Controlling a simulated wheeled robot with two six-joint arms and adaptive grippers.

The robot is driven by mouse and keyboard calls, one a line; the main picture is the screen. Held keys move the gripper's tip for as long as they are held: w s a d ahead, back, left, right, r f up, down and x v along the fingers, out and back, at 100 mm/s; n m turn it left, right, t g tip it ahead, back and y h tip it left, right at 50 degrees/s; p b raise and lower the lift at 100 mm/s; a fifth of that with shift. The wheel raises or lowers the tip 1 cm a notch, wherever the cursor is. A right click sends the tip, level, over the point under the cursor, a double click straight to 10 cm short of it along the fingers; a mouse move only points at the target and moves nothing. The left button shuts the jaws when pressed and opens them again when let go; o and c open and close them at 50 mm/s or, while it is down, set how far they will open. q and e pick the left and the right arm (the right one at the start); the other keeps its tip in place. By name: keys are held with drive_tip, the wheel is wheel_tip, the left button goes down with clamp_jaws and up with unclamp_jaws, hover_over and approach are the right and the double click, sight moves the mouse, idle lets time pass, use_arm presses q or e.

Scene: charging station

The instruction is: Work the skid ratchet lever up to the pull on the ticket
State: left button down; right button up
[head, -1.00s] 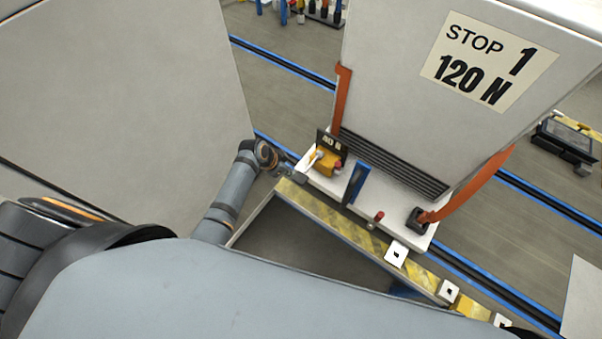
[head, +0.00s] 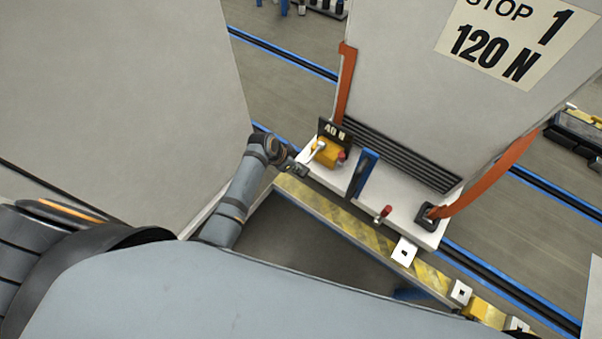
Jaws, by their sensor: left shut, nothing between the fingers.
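The ticket (head: 505,42) on the tall pale cabinet reads "STOP 1" and "120 N"; its top edge is cut off. The skid ratchet (head: 327,154) is a small yellow body with a red end, on the left of the white skid. A short pale lever (head: 317,148) stands at its left side. A dark readout (head: 334,130) behind it seems to read "40 N". My left gripper (head: 303,171) is shut and empty, just in front and left of the ratchet and close to the lever; I cannot tell if they touch. My right gripper is not in view.
A blue upright post (head: 362,173) and a red-topped knob (head: 384,213) stand on the white skid (head: 406,222), right of the ratchet. Orange straps (head: 490,180) run down the cabinet (head: 420,90). A yellow-black striped beam (head: 345,222) lies in front. A large pale panel (head: 120,90) fills the left.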

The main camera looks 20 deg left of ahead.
use_arm(q)
drive_tip(key=shift+f, duration=0.1)
wheel_tip(320, 180, down, 4)
drive_tip(key=b, duration=0.2)
drive_tip(key=shift+f+b, duration=0.25)
drive_tip(key=shift+b, duration=0.15)
drive_tip(key=shift+r, duration=0.2)
drive_tip(key=shift+s+a+r+p, duration=0.15)
drive_tip(key=shift+r+p, duration=0.1)
drive_tip(key=shift+p, duration=0.35)
drive_tip(key=s+a+r+p, duration=0.1)
drive_tip(key=s+a+p, duration=0.1)
drive_tip(key=p, duration=0.1)
approach(296, 173)
drive_tip(key=s+a+r, duration=0.2)
drive_tip(key=a, duration=0.1)
drive_tip(key=shift+s+b, duration=0.2)
drive_tip(key=shift+b, duration=0.2)
